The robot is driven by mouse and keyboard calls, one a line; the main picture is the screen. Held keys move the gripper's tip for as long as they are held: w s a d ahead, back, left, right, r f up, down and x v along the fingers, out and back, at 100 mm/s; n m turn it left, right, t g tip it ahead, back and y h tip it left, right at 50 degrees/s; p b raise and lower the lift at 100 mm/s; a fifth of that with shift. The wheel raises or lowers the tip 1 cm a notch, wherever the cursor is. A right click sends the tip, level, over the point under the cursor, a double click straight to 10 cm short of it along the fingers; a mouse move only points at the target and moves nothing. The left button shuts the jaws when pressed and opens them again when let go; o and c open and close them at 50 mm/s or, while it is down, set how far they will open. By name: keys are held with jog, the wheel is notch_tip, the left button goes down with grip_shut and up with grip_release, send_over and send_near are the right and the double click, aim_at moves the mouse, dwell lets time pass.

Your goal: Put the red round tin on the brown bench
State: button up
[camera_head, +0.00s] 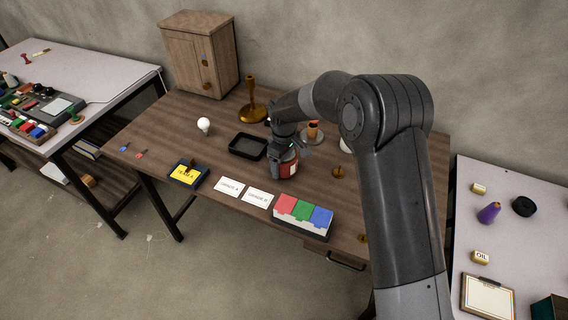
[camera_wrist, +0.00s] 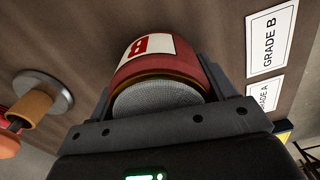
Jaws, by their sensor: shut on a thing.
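The red round tin (camera_head: 289,168) is at my gripper, over the middle of the brown bench (camera_head: 330,185). My gripper (camera_head: 284,156) points down from above. In the wrist view my gripper (camera_wrist: 160,90) is shut on the tin (camera_wrist: 190,68), with one finger on each side. The tin has a white label with a red mark and a grey textured end facing the camera. Whether its base touches the bench cannot be told.
On the bench, a black tray (camera_head: 247,147) stands left of the tin and a brass stand (camera_head: 252,113) behind it. White grade cards (camera_head: 229,187) and a coloured block box (camera_head: 303,216) lie in front. Side tables stand left (camera_head: 95,62) and right (camera_head: 500,180).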

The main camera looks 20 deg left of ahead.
jog(key=shift+f, duration=0.35)
jog(key=shift+f, duration=0.15)
jog(key=o, duration=1.4)
notch_tip(320, 180, up, 12)
jog(key=shift+f, duration=0.2)
jog(key=shift+r, duration=0.35)
